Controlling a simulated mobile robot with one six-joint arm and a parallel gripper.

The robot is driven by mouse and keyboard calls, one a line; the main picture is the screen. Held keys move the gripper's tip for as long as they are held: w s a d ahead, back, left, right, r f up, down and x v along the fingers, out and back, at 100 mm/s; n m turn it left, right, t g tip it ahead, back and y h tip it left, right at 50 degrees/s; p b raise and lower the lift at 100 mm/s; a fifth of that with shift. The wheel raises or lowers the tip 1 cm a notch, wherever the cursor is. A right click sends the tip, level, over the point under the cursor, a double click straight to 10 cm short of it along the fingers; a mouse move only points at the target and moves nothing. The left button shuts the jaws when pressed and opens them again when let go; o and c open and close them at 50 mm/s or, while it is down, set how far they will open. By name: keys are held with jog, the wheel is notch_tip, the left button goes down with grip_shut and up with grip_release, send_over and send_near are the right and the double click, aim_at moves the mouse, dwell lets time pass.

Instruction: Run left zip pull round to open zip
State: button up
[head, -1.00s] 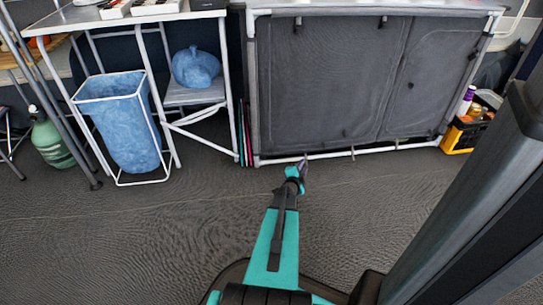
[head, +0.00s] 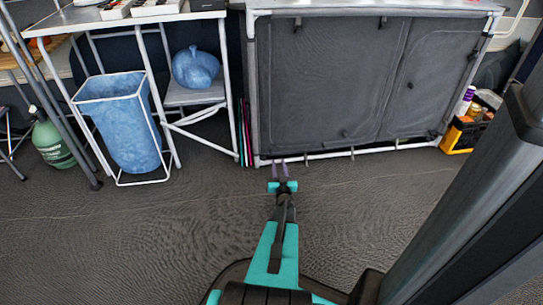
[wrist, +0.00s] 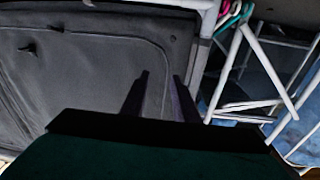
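The grey fabric cupboard (head: 315,85) stands ahead in a pale frame, its front panels closed. A curved seam, apparently the zip line, rounds the left panel; it also shows in the wrist view (wrist: 150,45). A small dark tab (head: 345,133) sits low on the left panel; I cannot tell for sure that it is the left zip pull. Another dark tab (wrist: 27,50) shows in the wrist view. My gripper (head: 278,162) is near the cupboard's lower left corner, left of that tab. Its two fingers are apart with nothing between them, also in the wrist view (wrist: 161,75).
A white-framed table with a blue bin (head: 130,125) stands left of the cupboard, and a blue bag (head: 196,68) rests on its shelf. A green gas bottle (head: 52,143) is far left. A yellow-black crate (head: 460,137) stands at the right. The floor before the cupboard is clear.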

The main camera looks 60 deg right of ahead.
aim_at(271, 155)
jog(key=shift+n+t+y, duration=0.4)
jog(key=shift+n+y, duration=0.2)
jog(key=f, duration=0.1)
jog(key=a+f, duration=0.1)
jog(key=f, duration=0.1)
jog(key=a+f, duration=0.1)
jog(key=shift+w+a+f, duration=0.15)
jog(key=shift+w, duration=0.1)
jog(key=b+x, duration=0.4)
jog(key=x, duration=0.8)
jog(key=shift+d+f+b, duration=0.1)
jog(key=shift+d+b, duration=0.2)
jog(key=shift+b, duration=0.1)
jog(key=shift+w+d, duration=0.4)
jog(key=shift+d, duration=0.1)
grip_shut()
